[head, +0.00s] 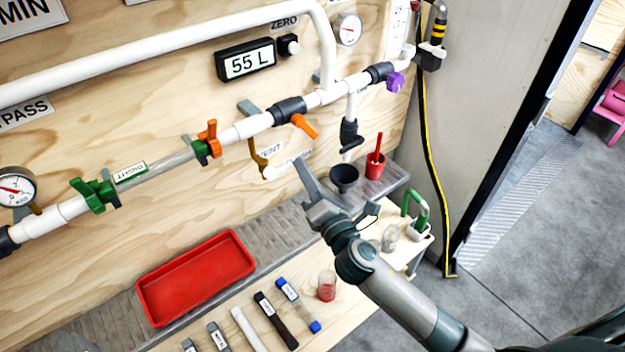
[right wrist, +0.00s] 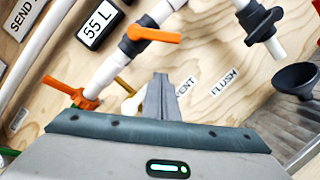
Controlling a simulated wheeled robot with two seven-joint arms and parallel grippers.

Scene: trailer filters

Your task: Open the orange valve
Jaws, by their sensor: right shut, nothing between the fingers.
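The orange valve handle (head: 304,125) sits on a dark valve body (head: 289,109) on the white wall pipe, pointing down and right, across the pipe's line. In the right wrist view the orange handle (right wrist: 154,35) shows above my fingers. My right gripper (head: 303,172) is shut and empty, below the handle and clear of it in the head view. Its closed fingertips also show in the right wrist view (right wrist: 161,82). A second orange part, a winged clamp (head: 208,139), sits further left on the pipe run. My left gripper is not in view.
A yellow handle (head: 259,160) hangs below the pipe. A black funnel (head: 343,176) and a red cup (head: 375,166) stand right of my gripper. A red tray (head: 195,278) lies on the bench. A purple handle (head: 396,82) is further right along the pipe.

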